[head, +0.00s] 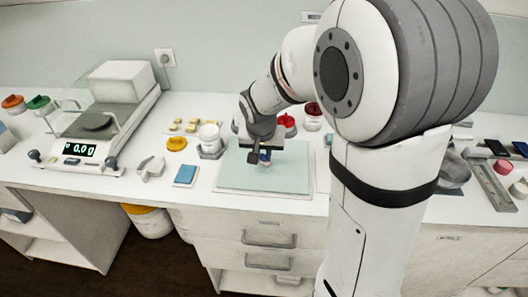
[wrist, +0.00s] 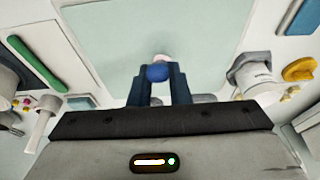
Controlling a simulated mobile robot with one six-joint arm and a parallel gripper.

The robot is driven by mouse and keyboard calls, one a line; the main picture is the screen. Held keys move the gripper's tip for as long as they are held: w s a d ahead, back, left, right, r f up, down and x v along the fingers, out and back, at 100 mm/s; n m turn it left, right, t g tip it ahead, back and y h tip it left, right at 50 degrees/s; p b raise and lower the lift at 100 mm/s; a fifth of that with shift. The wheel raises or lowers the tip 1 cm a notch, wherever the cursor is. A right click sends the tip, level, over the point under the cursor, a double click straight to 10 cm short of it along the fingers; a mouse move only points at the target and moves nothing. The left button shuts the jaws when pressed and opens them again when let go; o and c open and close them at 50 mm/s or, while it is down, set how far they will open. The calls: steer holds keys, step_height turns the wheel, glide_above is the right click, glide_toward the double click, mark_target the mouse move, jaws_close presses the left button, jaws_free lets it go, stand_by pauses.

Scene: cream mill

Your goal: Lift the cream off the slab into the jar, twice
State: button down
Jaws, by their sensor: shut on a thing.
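The pale green slab (head: 290,178) lies on the white counter and fills the upper middle of the wrist view (wrist: 220,30). My gripper (head: 261,158) is over the slab, pointing down. In the wrist view its dark fingers (wrist: 160,80) are shut on a small rounded blue thing (wrist: 157,73), perhaps a tool's handle end. A pale pinkish bit (wrist: 160,57) shows just beyond it; I cannot tell whether this is cream or part of the tool. The white open jar (head: 209,135) stands in a grey holder left of the slab, and in the wrist view at the right (wrist: 256,77).
A yellow lid (head: 177,143) and a blue pad (head: 186,174) lie left of the slab. A balance (head: 96,128) reading 0.0 stands farther left. Red-topped containers (head: 286,121) are behind the slab. In the wrist view a long green thing (wrist: 38,63) lies at the left.

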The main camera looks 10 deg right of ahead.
stand_by(0.4)
steer(key=shift+r+p, duration=1.8)
steer(key=shift+r, duration=1.2)
steer(key=shift+f, duration=0.1)
